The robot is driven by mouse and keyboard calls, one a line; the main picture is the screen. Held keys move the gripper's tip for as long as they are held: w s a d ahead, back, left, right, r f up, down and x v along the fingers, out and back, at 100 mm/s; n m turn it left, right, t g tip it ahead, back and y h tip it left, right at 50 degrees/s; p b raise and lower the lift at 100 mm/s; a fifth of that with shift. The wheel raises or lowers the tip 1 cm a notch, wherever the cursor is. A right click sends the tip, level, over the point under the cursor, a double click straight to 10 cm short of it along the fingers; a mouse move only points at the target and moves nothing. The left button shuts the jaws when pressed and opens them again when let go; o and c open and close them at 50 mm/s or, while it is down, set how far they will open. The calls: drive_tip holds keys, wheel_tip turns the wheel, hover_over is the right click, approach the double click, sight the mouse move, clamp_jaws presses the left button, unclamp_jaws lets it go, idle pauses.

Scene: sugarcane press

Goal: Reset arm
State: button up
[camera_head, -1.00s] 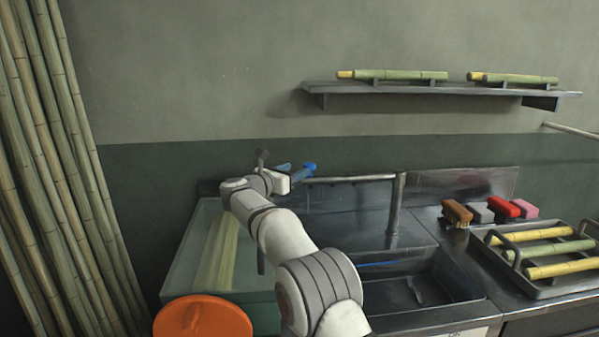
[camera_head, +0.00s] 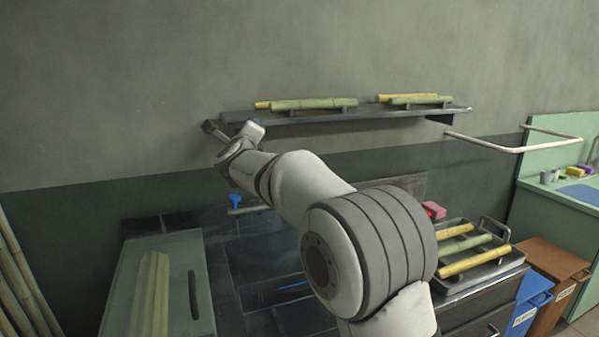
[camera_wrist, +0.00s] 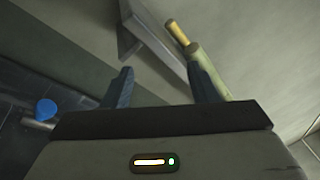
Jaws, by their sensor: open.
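My arm reaches up and to the left across the head view, its end in front of the wall near the left end of the wall shelf (camera_head: 300,118). My gripper (camera_wrist: 160,88) is open in the wrist view, with two dark fingers wide apart and nothing between them. Its fingers are small and hard to make out in the head view. Behind the right finger, the wrist view shows the shelf's edge and a cane piece (camera_wrist: 206,68). I cannot tell how far the gripper is from the shelf.
Cane pieces (camera_head: 312,103) rest on the shelf. Below is a sink counter with a blue tap handle (camera_head: 235,200), partly hidden by my arm. A tray (camera_head: 497,259) of cane stands right. A glass-sided tank (camera_head: 130,285) is left. A white rail (camera_head: 485,143) juts from the wall.

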drive_tip(key=s+d+r+n+g+y+p, duration=0.45)
drive_tip(key=s+d+n+p, duration=0.35)
drive_tip(key=s+d+n, duration=0.45)
drive_tip(key=s+d+f+n+g+h+p, duration=0.2)
drive_tip(key=s+d+f+n+g+p, duration=0.1)
drive_tip(key=s, duration=0.8)
drive_tip(key=s+d+f+n+g+h+p, duration=0.2)
drive_tip(key=s+d+f+n+g+p, duration=0.1)
drive_tip(key=s+d, duration=0.5)
drive_tip(key=s+d+f+n+g+h+p, duration=0.2)
drive_tip(key=s+d+f+n+g+p, duration=0.2)
drive_tip(key=s, duration=1.1)
drive_tip(key=shift+d+n, duration=0.75)
drive_tip(key=shift+n, duration=0.2)
drive_tip(key=shift+f, duration=0.1)
